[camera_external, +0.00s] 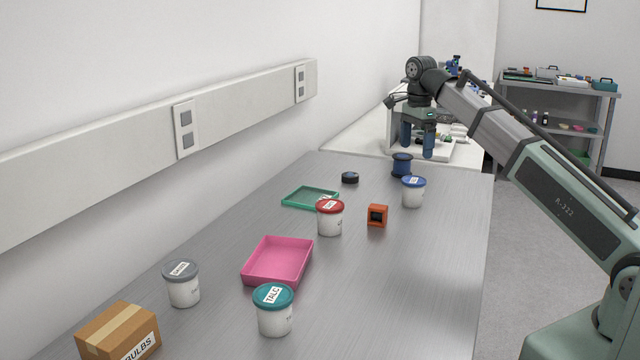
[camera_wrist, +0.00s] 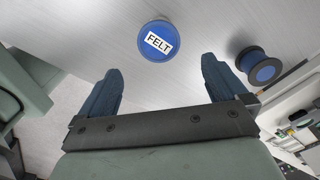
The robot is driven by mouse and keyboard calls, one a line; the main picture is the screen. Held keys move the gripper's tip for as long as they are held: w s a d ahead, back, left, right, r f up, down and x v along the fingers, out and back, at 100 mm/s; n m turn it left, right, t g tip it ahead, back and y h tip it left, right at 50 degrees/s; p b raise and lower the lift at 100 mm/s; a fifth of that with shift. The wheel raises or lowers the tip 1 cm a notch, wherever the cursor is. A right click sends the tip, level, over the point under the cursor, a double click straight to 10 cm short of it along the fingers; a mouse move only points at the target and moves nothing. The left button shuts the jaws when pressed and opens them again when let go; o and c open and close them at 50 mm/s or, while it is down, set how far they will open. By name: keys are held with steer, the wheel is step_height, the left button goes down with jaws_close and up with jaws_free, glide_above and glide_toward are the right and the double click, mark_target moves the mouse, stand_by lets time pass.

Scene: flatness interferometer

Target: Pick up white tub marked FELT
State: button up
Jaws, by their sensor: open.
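The white tub marked FELT (camera_external: 412,198) has a blue lid and stands upright toward the far right of the grey table. In the wrist view its blue lid with the FELT label (camera_wrist: 158,41) lies at top centre, ahead of the fingertips and roughly centred between them. My gripper (camera_external: 417,152) is open and empty, pointing down above the far end of the table, apart from the tub. Its two dark blue fingers (camera_wrist: 160,70) show spread wide in the wrist view.
A dark blue spool (camera_external: 402,165) stands close behind the tub; it also shows in the wrist view (camera_wrist: 261,70). An orange block (camera_external: 377,215), a red-lidded tub (camera_external: 330,220) and a small black disc (camera_external: 350,178) stand nearby. A pink tray (camera_external: 278,278) and a teal-lidded TALC tub (camera_external: 275,318) are nearer the camera.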

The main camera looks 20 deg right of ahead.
mark_target(414, 179)
steer(key=shift+s+f, duration=0.15)
steer(key=shift+f, duration=6.65)
steer(key=shift+c, duration=0.3)
steer(key=c, duration=0.9)
